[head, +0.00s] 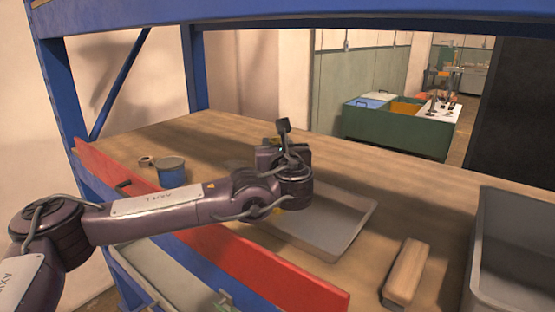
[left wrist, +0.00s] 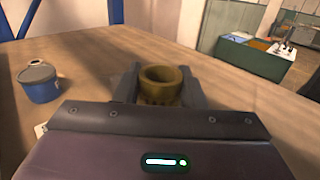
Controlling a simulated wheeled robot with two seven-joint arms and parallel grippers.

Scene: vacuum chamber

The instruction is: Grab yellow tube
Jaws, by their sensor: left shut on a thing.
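The yellow tube (left wrist: 162,84) stands upright between the two fingers of my left gripper (left wrist: 160,92) in the left wrist view, its open round end facing up. The fingers are shut on it from both sides. Its lower part is hidden behind the gripper body. In the head view my left gripper (head: 270,157) is over the far left end of the grey tray, mostly hidden by my own wrist. A small yellow patch (head: 278,210) shows below my wrist there; I cannot tell what it belongs to. My right gripper is not in view.
The shallow grey tray (head: 348,236) lies on the wooden bench. A blue tin (head: 171,173) and a small ring (head: 146,161) are at left. A wooden block (head: 406,272) and a deep grey bin (head: 512,290) are at right. A red rail (head: 240,262) edges the front.

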